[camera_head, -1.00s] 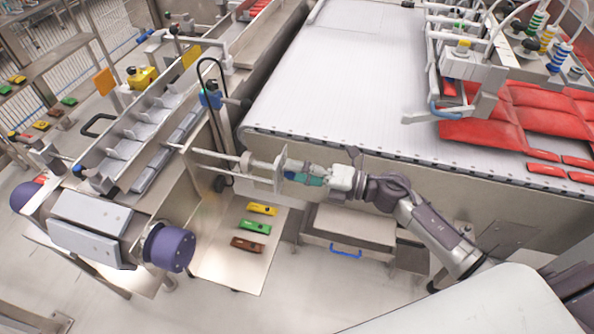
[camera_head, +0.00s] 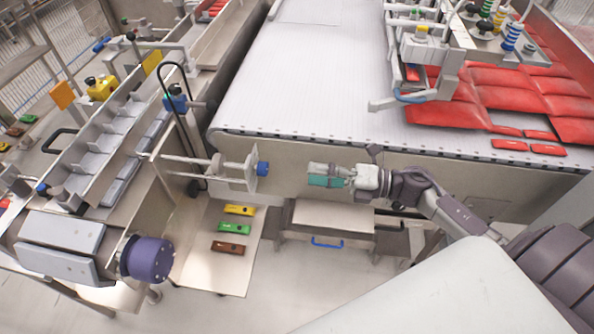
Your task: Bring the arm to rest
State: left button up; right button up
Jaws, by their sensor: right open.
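My right gripper (camera_head: 316,175), grey with teal finger pads, hangs in front of the side of the white conveyor. It is open and empty, pointing left. A gap separates it from the blue knob (camera_head: 263,169) on the plate of the rod mechanism to its left. My right arm reaches in from the lower right. Parts of my left arm, with a purple joint and grey panels, show at the lower left, but the left gripper is not in view.
The white conveyor belt (camera_head: 320,85) runs behind, with red packs (camera_head: 510,95) under a picker frame at the right. A steel shelf (camera_head: 190,265) below holds yellow, green and brown packs. A drawer with a blue handle (camera_head: 327,245) sits below my gripper.

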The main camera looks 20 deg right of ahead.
jog(key=shift+s+d, duration=0.3)
jog(key=shift+d, duration=0.15)
